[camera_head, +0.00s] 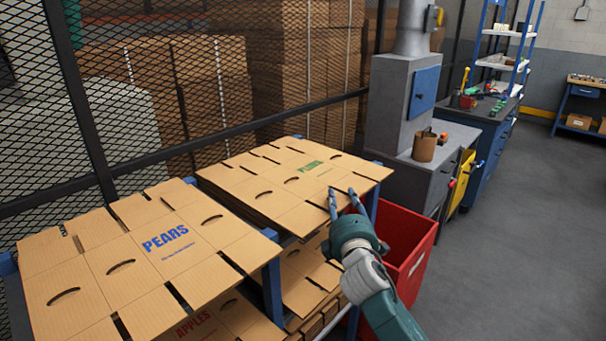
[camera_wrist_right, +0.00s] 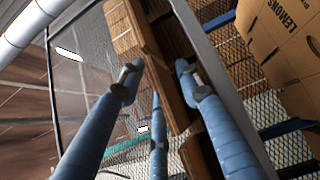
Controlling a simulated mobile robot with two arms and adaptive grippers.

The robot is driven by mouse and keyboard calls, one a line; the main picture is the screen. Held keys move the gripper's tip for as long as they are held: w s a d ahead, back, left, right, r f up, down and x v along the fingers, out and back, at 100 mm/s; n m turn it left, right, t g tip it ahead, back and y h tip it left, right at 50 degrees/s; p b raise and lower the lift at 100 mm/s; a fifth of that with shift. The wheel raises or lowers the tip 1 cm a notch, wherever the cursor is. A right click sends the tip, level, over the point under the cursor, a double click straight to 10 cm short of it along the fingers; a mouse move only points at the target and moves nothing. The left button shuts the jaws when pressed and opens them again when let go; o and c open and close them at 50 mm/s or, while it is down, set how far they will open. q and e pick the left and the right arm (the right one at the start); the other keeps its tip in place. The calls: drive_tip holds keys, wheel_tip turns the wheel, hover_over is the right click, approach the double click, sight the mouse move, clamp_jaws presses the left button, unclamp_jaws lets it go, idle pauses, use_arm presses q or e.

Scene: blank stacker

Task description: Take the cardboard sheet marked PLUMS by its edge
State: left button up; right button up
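A flat tan cardboard sheet with a green printed mark (camera_head: 311,166) lies on top of the right stack; its lettering is too small to read surely. No mark clearly reading PLUMS shows. My right gripper (camera_head: 342,191) is at the near right edge of that sheet, its blue fingers spread. In the right wrist view the fingers (camera_wrist_right: 160,75) are apart, with a brown cardboard edge (camera_wrist_right: 160,85) running between them; I cannot tell whether they touch it. My left gripper is not in view.
A sheet marked PEARS (camera_head: 205,235) tops the left stack. A sheet marked APPLES (camera_head: 200,328) lies on the shelf below. LEMONS lettering shows on cardboard (camera_wrist_right: 285,45) in the wrist view. A red bin (camera_head: 412,250) stands beside my right arm. Open floor lies at right.

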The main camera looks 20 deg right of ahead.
drive_tip(key=shift+x, duration=0.95)
drive_tip(key=shift+w, duration=0.2)
drive_tip(key=shift+s, duration=0.1)
drive_tip(key=c, duration=0.8)
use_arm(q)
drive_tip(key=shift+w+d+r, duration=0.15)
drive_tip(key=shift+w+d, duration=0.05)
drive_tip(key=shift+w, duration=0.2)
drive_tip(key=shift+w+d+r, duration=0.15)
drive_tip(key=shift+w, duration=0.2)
use_arm(e)
drive_tip(key=shift+r, duration=0.1)
clamp_jaws()
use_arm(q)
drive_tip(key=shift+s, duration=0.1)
use_arm(e)
drive_tip(key=shift+r, duration=0.1)
